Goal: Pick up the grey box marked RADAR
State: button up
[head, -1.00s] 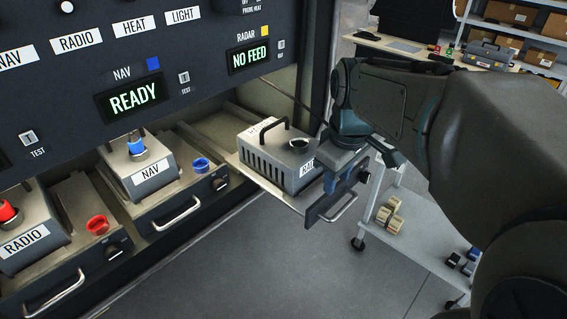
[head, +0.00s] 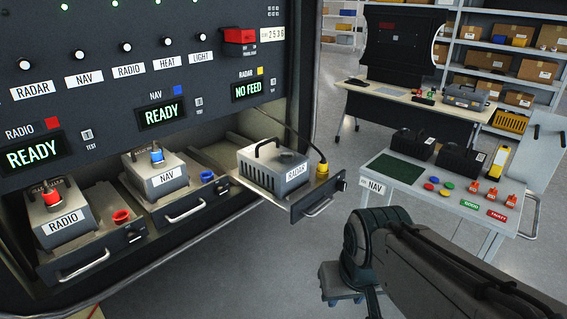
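The grey box marked RADAR (head: 276,170) sits upright on the pulled-out right-hand tray (head: 298,205) of the dark cabinet. It has a black carry handle on top, dark side vents and a white RADAR label facing right. A yellow plug (head: 322,170) on a dark cable stands at the tray's front, beside the box and apart from it. My gripper (head: 345,298) points down over the floor, in front and to the right of the tray, clear of the box. Its fingertips are small and partly hidden, so I cannot tell its opening.
Grey NAV (head: 155,179) and RADIO (head: 67,213) boxes sit on trays to the left. The display above the RADAR tray (head: 247,90) reads NO FEED. A cart (head: 405,172) with cases and coloured pieces stands right; a desk (head: 415,100) and shelves are behind. Open floor lies before the cabinet.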

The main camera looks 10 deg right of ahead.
aim_at(279, 170)
jog(key=z, duration=0.8)
jog(key=i, duration=0.95)
jog(key=u, duration=1.55)
